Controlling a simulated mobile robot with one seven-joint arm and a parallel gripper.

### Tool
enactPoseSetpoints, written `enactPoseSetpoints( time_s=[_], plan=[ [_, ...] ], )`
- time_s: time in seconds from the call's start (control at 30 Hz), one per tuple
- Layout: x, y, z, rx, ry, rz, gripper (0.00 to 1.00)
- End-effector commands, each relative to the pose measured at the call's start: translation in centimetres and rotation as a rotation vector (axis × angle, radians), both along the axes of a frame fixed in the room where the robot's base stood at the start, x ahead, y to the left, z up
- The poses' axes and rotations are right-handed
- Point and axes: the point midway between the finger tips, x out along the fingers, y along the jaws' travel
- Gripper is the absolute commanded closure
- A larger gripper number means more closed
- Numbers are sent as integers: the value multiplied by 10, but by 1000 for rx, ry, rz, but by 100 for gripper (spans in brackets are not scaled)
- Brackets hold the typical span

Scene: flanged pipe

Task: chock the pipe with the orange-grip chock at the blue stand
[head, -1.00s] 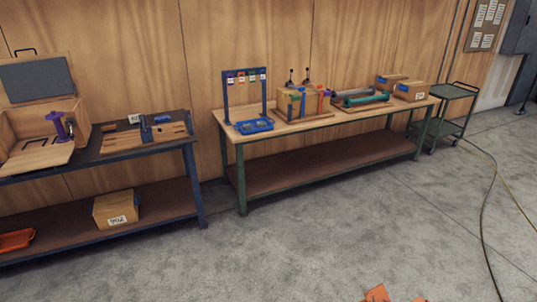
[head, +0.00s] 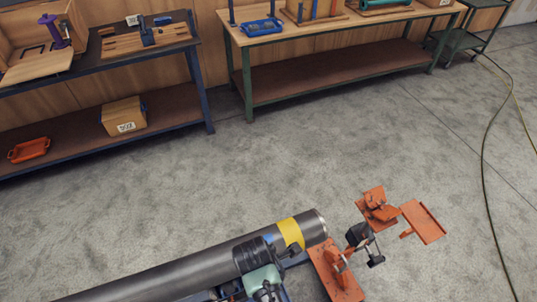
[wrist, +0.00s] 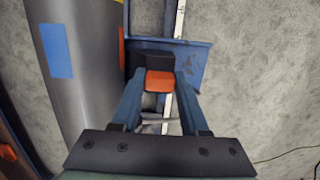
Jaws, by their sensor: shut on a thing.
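The grey pipe (head: 165,274) runs diagonally along the bottom of the head view, with a yellow band near its right end. In the wrist view the pipe (wrist: 85,110) is at the left, with a blue patch on it. My gripper (wrist: 160,86) is shut on the orange grip of a dark chock (wrist: 153,59). The chock is over or on the blue stand's plate (wrist: 195,62), beside the pipe; I cannot tell whether it touches either. In the head view my arm hides most of the blue stand and the chock.
An orange stand (head: 342,276) is at the pipe's right end. More orange pieces (head: 423,222) and a black part (head: 358,234) are to its right. A blue-framed bench (head: 80,118) and a green-framed bench (head: 340,75) stand behind. The grey floor between is clear, with a hose at right.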

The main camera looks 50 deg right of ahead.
Motion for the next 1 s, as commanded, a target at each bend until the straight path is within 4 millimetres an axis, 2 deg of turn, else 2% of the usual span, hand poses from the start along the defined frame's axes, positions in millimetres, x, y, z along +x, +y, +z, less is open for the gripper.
enactPoseSetpoints(
  time_s=[0.2,0.23,0.4,1.0],
  plan=[
    [5,-3,0,-1,-2,0,100],
    [4,-3,1,-1,-2,0,50],
    [4,-2,1,-1,-1,0,21],
    [3,-2,1,0,0,0,21]
  ],
)
